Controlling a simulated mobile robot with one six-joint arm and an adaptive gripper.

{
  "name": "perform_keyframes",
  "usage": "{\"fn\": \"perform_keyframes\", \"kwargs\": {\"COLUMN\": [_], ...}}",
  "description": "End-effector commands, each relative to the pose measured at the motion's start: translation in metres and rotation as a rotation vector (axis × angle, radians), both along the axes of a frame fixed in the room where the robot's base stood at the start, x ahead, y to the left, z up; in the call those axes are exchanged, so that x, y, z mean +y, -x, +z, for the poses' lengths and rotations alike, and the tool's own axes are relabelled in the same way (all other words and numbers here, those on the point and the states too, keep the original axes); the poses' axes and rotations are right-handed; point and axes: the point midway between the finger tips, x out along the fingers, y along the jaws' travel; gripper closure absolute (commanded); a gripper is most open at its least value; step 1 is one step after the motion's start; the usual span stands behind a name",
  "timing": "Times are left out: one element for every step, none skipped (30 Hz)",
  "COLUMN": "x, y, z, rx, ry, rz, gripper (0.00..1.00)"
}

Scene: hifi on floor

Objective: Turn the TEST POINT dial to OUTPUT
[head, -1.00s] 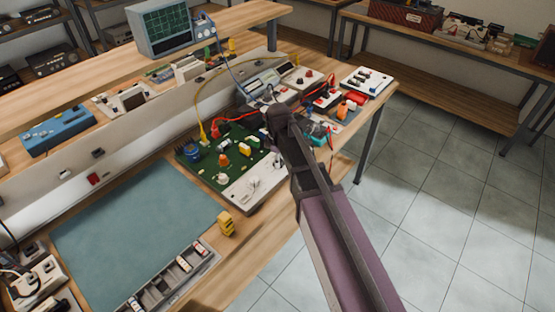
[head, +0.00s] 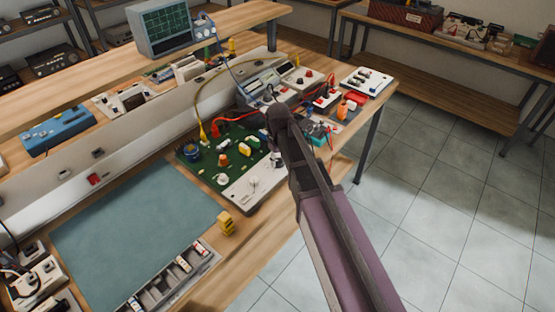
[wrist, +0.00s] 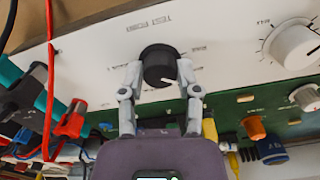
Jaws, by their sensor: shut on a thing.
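The TEST POINT dial (wrist: 159,62) is a round black knob on a white panel (wrist: 215,60), with its printed title above it in the wrist view. A short white mark shows on the knob's lower right edge in that view. Small labels stand around the dial, too blurred to read. My gripper (wrist: 160,72) has a finger on each side of the knob and is shut on it. In the head view the white panel (head: 240,193) is on the green circuit board (head: 207,165); my arm hides the dial and the fingertips there.
A large white knob (wrist: 292,45) is right of the dial in the wrist view. Red clips (wrist: 72,122) and a red cable are at the left. The yellow block (head: 226,223) and teal mat (head: 130,230) lie on the bench.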

Motion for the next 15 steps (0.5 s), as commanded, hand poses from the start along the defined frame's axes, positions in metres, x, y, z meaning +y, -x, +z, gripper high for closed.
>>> {"fn": "perform_keyframes", "kwargs": {"x": [-0.0003, -0.0003, -0.0003, -0.0003, -0.0002, -0.0002, -0.0002, -0.0002, -0.0001, -0.0001, -0.0001, -0.0001, -0.0001, -0.0001, -0.0001], "y": [-0.0015, -0.0015, -0.0015, -0.0015, -0.0016, -0.0016, -0.0016, -0.0016, -0.0017, -0.0017, -0.0017, -0.0017, -0.0017, -0.0018, -0.0018], "z": [0.0, 0.0, 0.0, 0.0, 0.0, 0.0, 0.0, 0.0, 0.0, 0.0, 0.0, 0.0, 0.0, 0.0, 0.0], "rx": [-0.003, -0.003, -0.003, -0.003, -0.003, -0.003, -0.003, -0.003, -0.003, -0.003, -0.004, -0.004, -0.004, -0.004, -0.004], "ry": [0.001, 0.001, 0.001, 0.001, 0.001, 0.001, 0.001, 0.001, 0.001, 0.001, 0.0, 0.0, 0.0, 0.0, 0.0], "rz": [-0.044, -0.072, -0.11, -0.139, -0.167, -0.205, -0.233, -0.26, -0.296, -0.322, -0.346, -0.379, -0.401, -0.423, -0.451], "gripper": [1.0, 1.0, 1.0, 1.0, 1.0, 1.0, 1.0, 1.0, 1.0, 1.0, 1.0, 1.0, 1.0, 1.0, 1.0]}}
